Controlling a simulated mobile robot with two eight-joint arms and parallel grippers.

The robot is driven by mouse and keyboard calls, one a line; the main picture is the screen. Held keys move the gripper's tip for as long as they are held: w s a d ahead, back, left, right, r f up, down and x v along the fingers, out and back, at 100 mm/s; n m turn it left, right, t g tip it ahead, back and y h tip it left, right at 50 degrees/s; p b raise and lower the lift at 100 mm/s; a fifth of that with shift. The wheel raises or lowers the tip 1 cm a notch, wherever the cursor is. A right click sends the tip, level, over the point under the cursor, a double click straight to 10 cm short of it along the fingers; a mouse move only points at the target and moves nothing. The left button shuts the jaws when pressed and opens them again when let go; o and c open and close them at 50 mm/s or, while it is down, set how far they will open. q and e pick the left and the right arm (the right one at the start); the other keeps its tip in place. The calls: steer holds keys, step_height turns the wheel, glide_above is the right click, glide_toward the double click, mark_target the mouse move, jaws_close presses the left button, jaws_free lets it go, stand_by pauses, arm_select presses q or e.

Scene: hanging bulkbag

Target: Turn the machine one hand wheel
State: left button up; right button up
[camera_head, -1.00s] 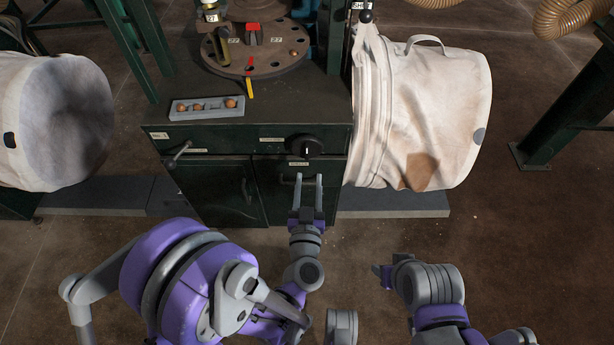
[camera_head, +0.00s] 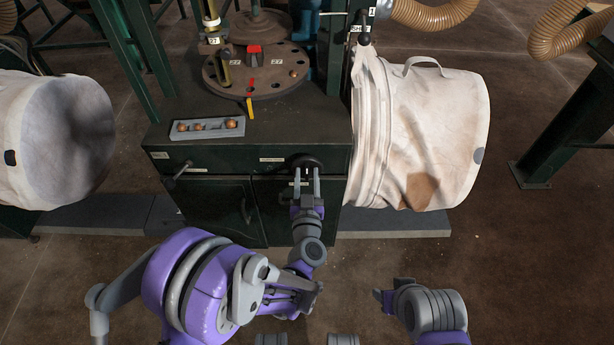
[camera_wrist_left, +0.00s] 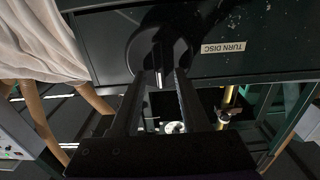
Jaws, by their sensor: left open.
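The hand wheel is a round black knob (camera_head: 303,160) on the front of the green machine (camera_head: 215,157), just below its top edge. In the left wrist view the black wheel (camera_wrist_left: 142,42) has a raised grip bar with a pale line, and a "TURN DISC" label (camera_wrist_left: 223,48) is beside it. My left gripper (camera_head: 306,172) is open in front of the wheel. In the wrist view its fingers (camera_wrist_left: 160,80) lie on either side of the bar; I cannot tell whether they touch it. My right gripper (camera_head: 383,298) is low, away from the machine, its jaw state unclear.
A round disc table (camera_head: 275,84) and a grey tray with several small balls (camera_head: 207,128) are on the machine top. A white bulk bag (camera_head: 430,135) hangs close on the right; another (camera_head: 60,130) is at the left.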

arm_select(q)
jaws_close()
